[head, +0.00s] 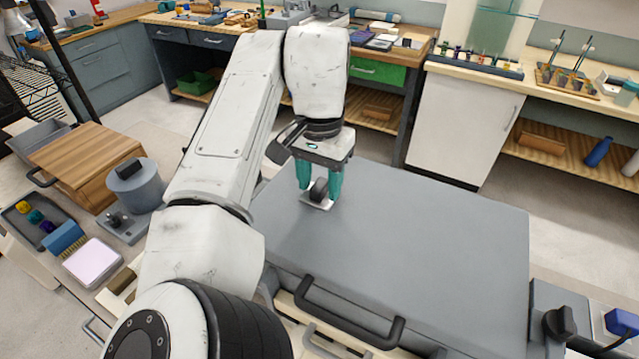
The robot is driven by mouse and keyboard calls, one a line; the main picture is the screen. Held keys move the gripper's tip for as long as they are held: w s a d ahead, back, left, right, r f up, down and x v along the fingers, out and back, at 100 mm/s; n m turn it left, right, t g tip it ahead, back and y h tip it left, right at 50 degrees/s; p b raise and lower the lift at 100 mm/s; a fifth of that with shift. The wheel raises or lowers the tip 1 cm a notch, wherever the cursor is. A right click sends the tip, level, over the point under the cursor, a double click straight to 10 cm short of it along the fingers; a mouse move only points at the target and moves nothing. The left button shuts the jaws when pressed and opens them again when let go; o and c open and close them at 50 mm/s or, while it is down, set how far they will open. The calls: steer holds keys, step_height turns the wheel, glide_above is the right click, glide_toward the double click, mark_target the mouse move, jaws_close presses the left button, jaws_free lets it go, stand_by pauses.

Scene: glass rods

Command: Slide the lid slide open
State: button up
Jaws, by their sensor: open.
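A large flat grey lid (420,235) covers the chest in front of me, and I take it to be the lid slide. A dark rounded knob (319,190) stands on a small pale metal plate (317,205) near the lid's far left part. My gripper (320,187) points down over this knob. Its two teal fingers are open, one on each side of the knob; I cannot tell whether they touch it. My arm hides the lid's left edge. A black bar handle (350,318) runs along the near side, below the lid.
At left are a wooden-topped box (85,160), a grey cylinder (136,187) and a tray of small coloured things (35,225). A black knob (559,323) stands at the near right. Workbenches line the back. The lid's right part is bare.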

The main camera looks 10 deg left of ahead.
steer(key=shift+c, duration=0.4)
jaws_close()
